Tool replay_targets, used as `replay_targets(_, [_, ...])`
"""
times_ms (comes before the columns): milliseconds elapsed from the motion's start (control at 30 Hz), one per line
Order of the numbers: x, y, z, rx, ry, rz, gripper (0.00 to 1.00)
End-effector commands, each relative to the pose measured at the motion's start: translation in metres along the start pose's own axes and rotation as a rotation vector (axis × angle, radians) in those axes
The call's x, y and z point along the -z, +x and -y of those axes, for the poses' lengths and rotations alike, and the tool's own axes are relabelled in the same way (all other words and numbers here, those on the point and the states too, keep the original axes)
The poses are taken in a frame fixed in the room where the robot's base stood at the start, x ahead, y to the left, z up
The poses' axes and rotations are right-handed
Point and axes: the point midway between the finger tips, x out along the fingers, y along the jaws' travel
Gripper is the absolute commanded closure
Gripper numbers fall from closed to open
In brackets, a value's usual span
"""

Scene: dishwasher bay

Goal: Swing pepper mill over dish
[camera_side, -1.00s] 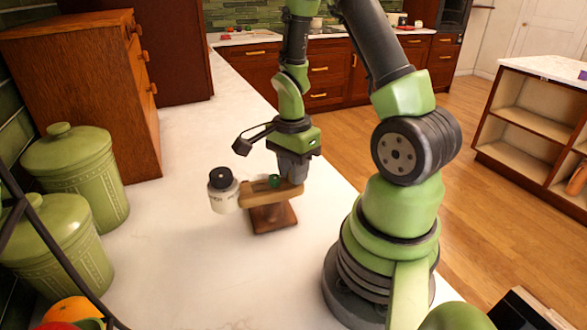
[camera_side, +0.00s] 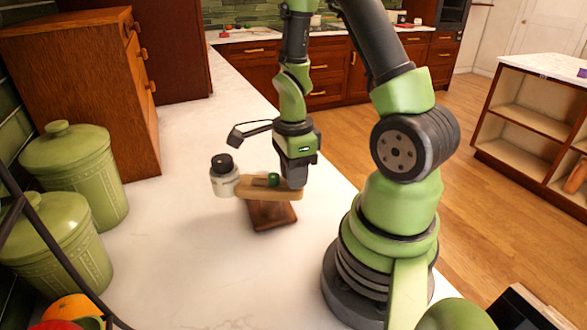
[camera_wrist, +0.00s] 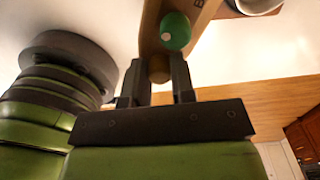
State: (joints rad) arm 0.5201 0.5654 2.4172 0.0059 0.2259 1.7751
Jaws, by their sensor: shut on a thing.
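A white jar-like pepper mill (camera_side: 224,179) with a black top is at the left end of a light wooden bar (camera_side: 256,192) in the side view. A green knob (camera_side: 273,179) sits on the bar. It also shows in the wrist view (camera_wrist: 176,31). My gripper (camera_side: 295,180) is at the bar's right end. In the wrist view my gripper (camera_wrist: 158,78) has its two fingers around a small round brown knob (camera_wrist: 158,68) at the bar's end. A darker brown wooden block (camera_side: 272,215) is below the bar. I cannot clearly identify a dish in the side view.
Green lidded canisters (camera_side: 82,165) and an orange (camera_side: 73,308) stand on the left of the white counter. A wooden drawer cabinet (camera_side: 90,85) is behind them. The counter (camera_side: 170,250) left of and in front of the bar is clear. A white round rim (camera_wrist: 255,5) is cut off in the wrist view.

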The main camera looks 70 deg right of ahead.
Motion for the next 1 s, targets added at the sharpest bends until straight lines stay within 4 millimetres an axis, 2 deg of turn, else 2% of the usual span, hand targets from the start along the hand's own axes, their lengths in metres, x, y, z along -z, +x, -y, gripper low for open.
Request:
replay_targets(433, [-0.013, 0.001, -0.017, -0.003, 0.421, 0.015, 1.0])
replay_targets(1000, [-0.034, 0.001, -0.026, -0.003, 0.93, 0.034, 1.0])
